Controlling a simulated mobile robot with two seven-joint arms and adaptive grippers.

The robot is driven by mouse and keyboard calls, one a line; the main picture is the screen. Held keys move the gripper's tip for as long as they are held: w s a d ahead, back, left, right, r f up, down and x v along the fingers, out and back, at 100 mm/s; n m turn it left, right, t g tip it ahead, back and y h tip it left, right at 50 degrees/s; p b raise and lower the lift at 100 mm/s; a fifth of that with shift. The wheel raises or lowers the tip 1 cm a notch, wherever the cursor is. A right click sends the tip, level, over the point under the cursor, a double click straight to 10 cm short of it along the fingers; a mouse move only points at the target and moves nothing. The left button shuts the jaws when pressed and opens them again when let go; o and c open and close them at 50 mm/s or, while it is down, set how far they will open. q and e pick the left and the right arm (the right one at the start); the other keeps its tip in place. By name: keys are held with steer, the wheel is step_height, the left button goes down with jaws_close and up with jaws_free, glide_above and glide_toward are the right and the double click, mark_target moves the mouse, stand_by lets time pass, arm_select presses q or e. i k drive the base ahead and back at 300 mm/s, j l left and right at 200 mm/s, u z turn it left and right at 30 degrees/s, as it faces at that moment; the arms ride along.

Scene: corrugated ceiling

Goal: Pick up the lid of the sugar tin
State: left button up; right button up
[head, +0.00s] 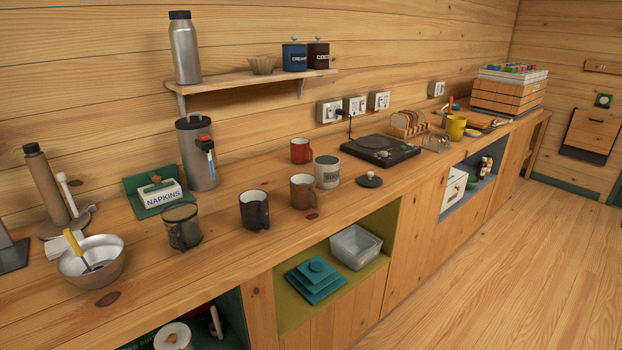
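The sugar tin (327,174) is a pale cylinder with dark lettering, standing upright on the wooden counter among the mugs. Its top looks open. A dark grey round lid (369,181) with a small knob lies on the counter to the right of the tin, apart from it, near the front edge. Neither of my grippers is in view.
Mugs in red (300,150), brown (303,192) and black (254,210) stand left of the tin. A black hotplate (380,150) lies behind the lid. A wall shelf (235,82) holds a bottle and two lidded tins. The floor (490,260) in front is clear.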

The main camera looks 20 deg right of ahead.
mark_target(369, 180)
steer(key=i+l+u, duration=0.1)
steer(key=l+u, duration=0.25)
steer(key=u, duration=0.15)
steer(key=l+u, duration=0.35)
steer(key=u, duration=0.15)
steer(key=l+u, duration=0.25)
steer(key=l, duration=0.2)
steer(key=k+l+u, duration=0.25)
steer(key=l, duration=0.2)
steer(key=k+l+u, duration=0.1)
steer(key=l, duration=0.35)
steer(key=k+l+u, duration=0.1)
steer(key=l, duration=0.4)
